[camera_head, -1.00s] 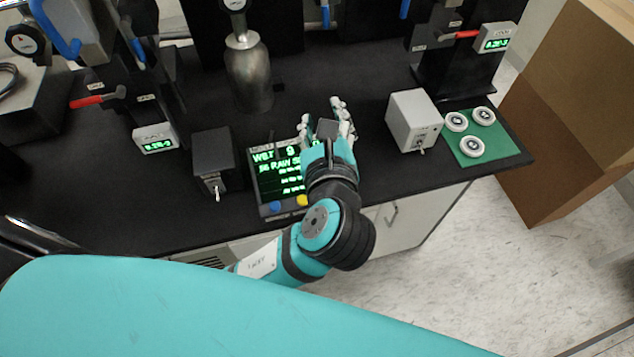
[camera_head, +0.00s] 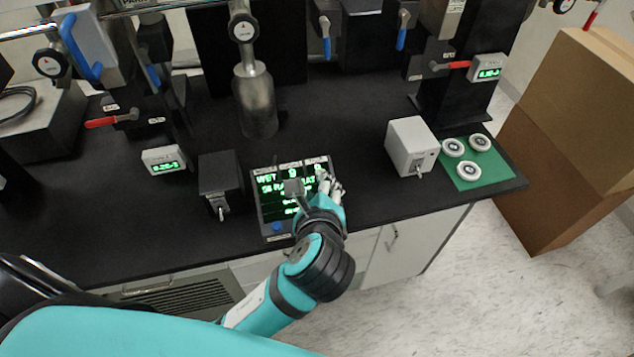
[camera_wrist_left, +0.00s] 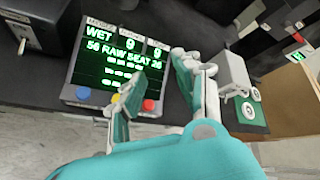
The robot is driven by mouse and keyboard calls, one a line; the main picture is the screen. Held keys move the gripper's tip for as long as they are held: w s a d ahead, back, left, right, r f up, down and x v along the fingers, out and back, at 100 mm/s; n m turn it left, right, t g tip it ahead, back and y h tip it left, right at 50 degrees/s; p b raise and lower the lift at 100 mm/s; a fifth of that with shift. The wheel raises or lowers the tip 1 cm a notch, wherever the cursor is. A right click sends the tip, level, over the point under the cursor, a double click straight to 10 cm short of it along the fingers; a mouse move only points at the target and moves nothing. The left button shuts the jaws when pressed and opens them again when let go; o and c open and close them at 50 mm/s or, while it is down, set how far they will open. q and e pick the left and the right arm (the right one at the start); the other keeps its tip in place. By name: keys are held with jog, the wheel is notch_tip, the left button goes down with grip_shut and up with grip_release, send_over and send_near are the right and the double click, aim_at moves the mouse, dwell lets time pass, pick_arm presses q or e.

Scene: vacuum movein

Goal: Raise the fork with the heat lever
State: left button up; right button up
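My left gripper (camera_head: 328,183) is over the right part of the display panel (camera_head: 262,208) near the bench's front edge. In the left wrist view its two fingers (camera_wrist_left: 158,68) are apart with nothing between them. The panel (camera_wrist_left: 90,66) reads WET in green, with blue, yellow and red buttons below. A black box with a toggle lever (camera_head: 222,212) stands left of the panel. A grey box with a toggle lever (camera_head: 417,171) stands to its right. Their labels are unreadable, so I cannot tell which lever is heat. I cannot identify the fork. My right gripper is not in view.
A metal flask (camera_head: 257,105) hangs or stands behind the panel under a gauge (camera_head: 243,28). Red handles (camera_head: 100,122) and blue handles (camera_head: 401,39) are on the rear equipment. A green mat (camera_head: 492,172) holds three white discs. Cardboard boxes (camera_head: 540,165) stand on the right.

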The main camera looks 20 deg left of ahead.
pick_arm(q)
jog(key=c, duration=0.4)
jog(key=shift+w+n, duration=0.15)
jog(key=shift+n, duration=0.25)
grip_shut()
jog(key=m+t+h+p, duration=0.4)
jog(key=m+t, duration=0.3)
jog(key=m, duration=2.4)
send_near(326, 39)
jog(key=s+a+f, duration=0.3)
jog(key=s+a, duration=0.2)
jog(key=a, duration=0.1)
jog(key=w+d+r+p, duration=0.1)
jog(key=w+d+p, duration=0.2)
jog(key=w, duration=0.9)
jog(key=shift+w+p, duration=0.2)
jog(key=shift+p, duration=0.9)
